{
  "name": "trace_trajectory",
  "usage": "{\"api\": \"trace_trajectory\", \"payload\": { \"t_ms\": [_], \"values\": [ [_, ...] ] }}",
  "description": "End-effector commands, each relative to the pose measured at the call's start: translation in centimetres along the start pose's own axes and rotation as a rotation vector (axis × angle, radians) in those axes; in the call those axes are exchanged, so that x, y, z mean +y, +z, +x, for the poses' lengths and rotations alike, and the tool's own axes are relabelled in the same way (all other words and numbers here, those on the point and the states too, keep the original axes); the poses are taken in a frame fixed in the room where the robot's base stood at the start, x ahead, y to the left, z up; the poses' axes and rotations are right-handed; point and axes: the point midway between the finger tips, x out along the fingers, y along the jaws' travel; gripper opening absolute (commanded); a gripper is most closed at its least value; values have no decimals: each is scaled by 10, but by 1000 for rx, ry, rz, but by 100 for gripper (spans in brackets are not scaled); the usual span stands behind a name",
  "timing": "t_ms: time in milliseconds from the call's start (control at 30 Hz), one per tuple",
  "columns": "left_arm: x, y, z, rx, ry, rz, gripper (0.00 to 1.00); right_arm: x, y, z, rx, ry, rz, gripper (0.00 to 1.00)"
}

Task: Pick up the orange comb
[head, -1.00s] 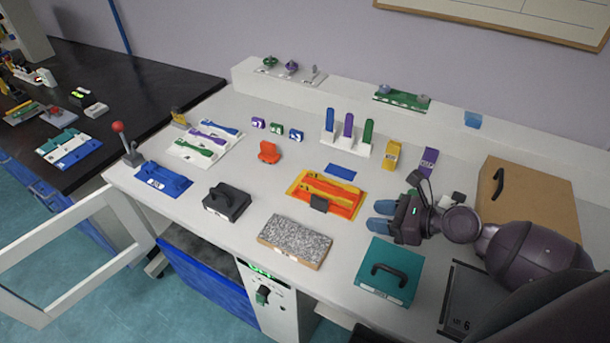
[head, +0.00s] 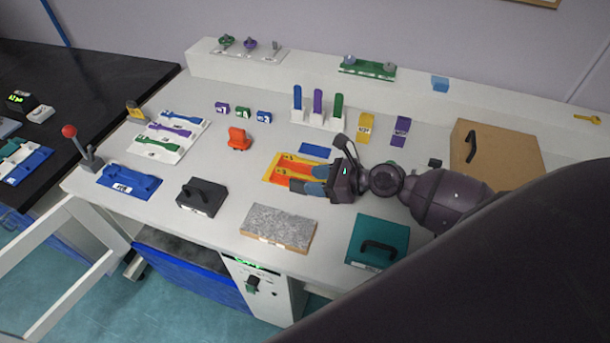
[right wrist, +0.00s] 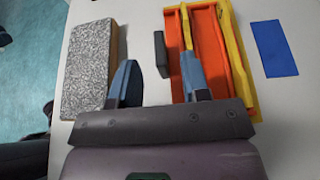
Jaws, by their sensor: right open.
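A flat orange and yellow piece with long raised strips (head: 283,168) lies mid-table in the head view; its orange part looks like the comb. In the right wrist view the orange comb (right wrist: 208,45) fills the upper middle right, with yellow strips along it. A dark upright block (right wrist: 161,54) stands at its left edge there. My right gripper (right wrist: 160,82) is open, its blue fingers apart, one over the orange part and one left of the dark block. In the head view the right gripper (head: 304,180) covers the piece's right part. My left gripper is out of view.
A speckled grey slab (head: 279,227) lies in front, with a teal box (head: 378,242) to its right and a dark handled block (head: 200,196) to its left. A small orange object (head: 239,139) and a blue patch (head: 315,151) lie behind. A wooden box (head: 497,155) stands right.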

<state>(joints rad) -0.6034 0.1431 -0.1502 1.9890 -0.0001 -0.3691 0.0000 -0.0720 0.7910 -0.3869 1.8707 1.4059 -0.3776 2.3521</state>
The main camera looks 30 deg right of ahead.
Motion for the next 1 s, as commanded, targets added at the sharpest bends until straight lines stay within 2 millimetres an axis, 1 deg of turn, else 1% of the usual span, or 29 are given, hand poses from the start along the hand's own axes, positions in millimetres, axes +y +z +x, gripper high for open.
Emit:
{"api": "trace_trajectory", "payload": {
  "t_ms": [33,100,200,300,567,600,633,867,1000],
  "values": [
    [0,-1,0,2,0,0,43,0,0,8,-2,1,1,43],
    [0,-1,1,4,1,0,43,1,-1,18,-3,0,0,43],
    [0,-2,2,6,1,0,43,1,-2,31,-2,0,0,43],
    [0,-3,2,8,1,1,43,1,-2,39,-1,0,1,43],
    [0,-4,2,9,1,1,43,2,-2,42,0,1,1,43],
    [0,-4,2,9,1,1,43,2,-2,42,0,1,1,41],
    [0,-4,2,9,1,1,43,2,-2,42,0,0,1,36],
    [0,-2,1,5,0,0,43,1,-2,41,0,0,1,1],
    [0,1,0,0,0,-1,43,1,-1,41,-2,0,0,0]
  ]
}}
